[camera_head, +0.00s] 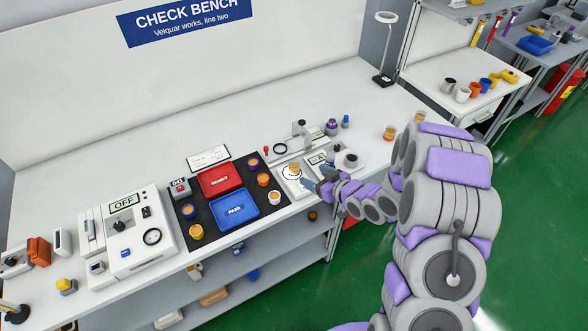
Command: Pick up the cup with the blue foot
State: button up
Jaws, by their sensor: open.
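My gripper (309,186) is at the front right of the white bench, low beside a small pale device. It is small in view, and I see nothing between its fingers. A cup with a blue lower part and an orange top (188,211) stands on the left side of the dark mat. A yellow cup (196,231) stands just in front of it. Several orange-toned cups, one of them orange (263,180), stand along the mat's right side. An orange-yellow item (295,171) sits on the pale device beside my gripper; its foot cannot be made out.
A red tray (221,181) and a blue tray marked PASS (251,213) lie on the dark mat. A white machine marked OFF (138,229) stands to the left. A lamp (384,75) stands at the back right. The rear of the bench is clear.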

aim_at(290, 163)
jog(key=b+x, duration=0.1)
jog(key=x, duration=0.7)
jog(key=shift+w+f, duration=0.1)
jog(key=shift+a+b+x, duration=0.3)
jog(key=shift+b+x, duration=0.45)
jog(key=shift+x, duration=2.05)
jog(key=shift+s, duration=0.25)
jog(key=c, duration=1.1)
jog(key=shift+r, duration=0.2)
